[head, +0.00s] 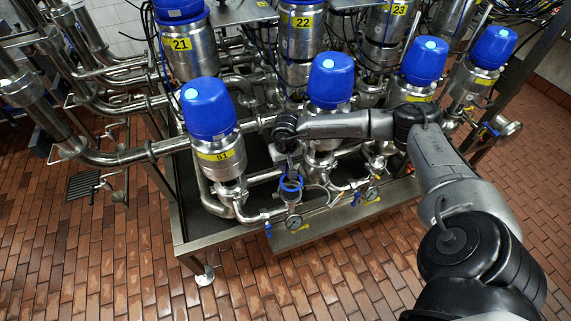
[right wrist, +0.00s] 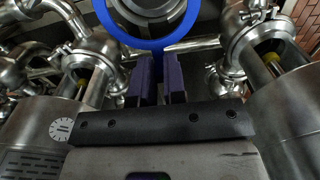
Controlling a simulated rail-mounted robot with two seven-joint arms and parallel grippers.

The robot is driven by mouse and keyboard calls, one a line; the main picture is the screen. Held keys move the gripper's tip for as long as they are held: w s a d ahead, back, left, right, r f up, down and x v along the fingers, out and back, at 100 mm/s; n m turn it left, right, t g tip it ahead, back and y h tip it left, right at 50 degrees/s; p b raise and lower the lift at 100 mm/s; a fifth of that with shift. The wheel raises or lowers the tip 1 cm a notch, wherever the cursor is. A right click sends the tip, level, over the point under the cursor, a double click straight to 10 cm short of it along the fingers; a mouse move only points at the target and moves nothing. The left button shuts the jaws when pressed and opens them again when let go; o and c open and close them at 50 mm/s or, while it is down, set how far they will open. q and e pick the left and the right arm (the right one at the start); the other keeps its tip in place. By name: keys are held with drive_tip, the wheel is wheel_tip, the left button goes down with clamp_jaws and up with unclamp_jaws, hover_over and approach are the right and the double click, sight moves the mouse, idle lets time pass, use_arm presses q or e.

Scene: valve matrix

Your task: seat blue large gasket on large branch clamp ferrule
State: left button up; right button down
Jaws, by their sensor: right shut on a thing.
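The blue large gasket (head: 291,188) is a ring hanging below my right gripper (head: 289,170) in the head view. In the right wrist view, the two dark purple fingers of my right gripper (right wrist: 160,80) are shut at the lower edge of the blue gasket (right wrist: 150,46), whose top is out of frame. A grey round metal face (right wrist: 148,10) shows through the ring; I cannot tell whether the gasket touches it. A steel pipe end (head: 293,222), possibly the large branch clamp ferrule, is just below the gasket in the head view. My left gripper is not in view.
Steel valves with blue caps (head: 208,110) and yellow number labels stand close around the gripper. Clamped pipe fittings (right wrist: 92,45) flank the fingers on both sides. The tiled floor (head: 120,250) in front is clear.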

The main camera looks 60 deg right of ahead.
drive_tip(key=shift+f+b, duration=0.9)
drive_tip(key=shift+f, duration=0.35)
wheel_tip(320, 180, down, 4)
drive_tip(key=b, duration=0.3)
drive_tip(key=shift+r, duration=0.1)
drive_tip(key=c, duration=1.3)
unclamp_jaws()
drive_tip(key=shift+o, duration=1)
wheel_tip(320, 180, up, 14)
drive_tip(key=shift+f+p, duration=0.15)
drive_tip(key=shift+p, duration=0.6)
